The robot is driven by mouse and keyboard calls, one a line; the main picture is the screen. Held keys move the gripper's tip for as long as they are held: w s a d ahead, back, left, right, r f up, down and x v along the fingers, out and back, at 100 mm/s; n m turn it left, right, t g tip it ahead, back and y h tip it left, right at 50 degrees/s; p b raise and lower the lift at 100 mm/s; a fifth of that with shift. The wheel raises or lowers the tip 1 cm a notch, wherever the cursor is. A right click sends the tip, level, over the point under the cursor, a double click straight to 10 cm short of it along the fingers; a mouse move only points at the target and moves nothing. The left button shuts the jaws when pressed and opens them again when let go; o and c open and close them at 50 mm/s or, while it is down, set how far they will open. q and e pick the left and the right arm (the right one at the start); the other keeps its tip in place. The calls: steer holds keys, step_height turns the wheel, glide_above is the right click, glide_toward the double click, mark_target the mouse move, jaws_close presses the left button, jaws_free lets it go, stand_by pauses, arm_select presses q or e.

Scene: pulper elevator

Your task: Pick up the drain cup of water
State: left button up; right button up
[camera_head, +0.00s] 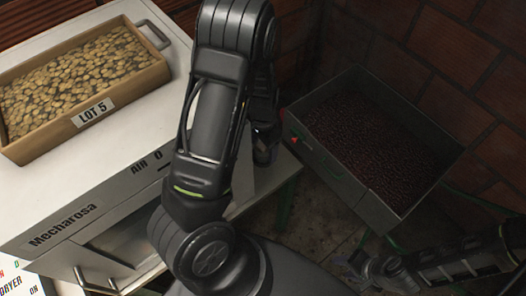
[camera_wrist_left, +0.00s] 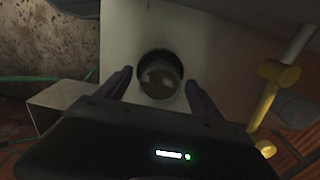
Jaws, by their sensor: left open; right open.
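The drain cup (camera_wrist_left: 160,80) shows in the left wrist view as a small round vessel with a dark rim and a cloudy brownish inside, against a pale panel. My left gripper (camera_wrist_left: 158,88) is open, with one dark finger on each side of the cup. Contact between fingers and cup cannot be made out. In the head view my left arm covers the area around the cup, and the left gripper (camera_head: 265,148) is only partly visible behind it. My right gripper (camera_head: 372,272) is open and empty at the lower right, far from the cup.
A white Mecharosa machine (camera_head: 125,180) stands at left, with a LOT 5 tray (camera_head: 40,142) of pale beans on top. A dark bin (camera_head: 385,205) of dark beans is at right. A yellow valve and pipe (camera_wrist_left: 268,95) stand right of the cup.

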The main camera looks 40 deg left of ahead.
stand_by(0.4)
arm_select(q)
steer(key=c, duration=1.5)
steer(key=shift+o, duration=0.2)
steer(key=shift+r, duration=0.2)
step_height(320, 180, up, 28)
steer(key=shift+f, duration=0.15)
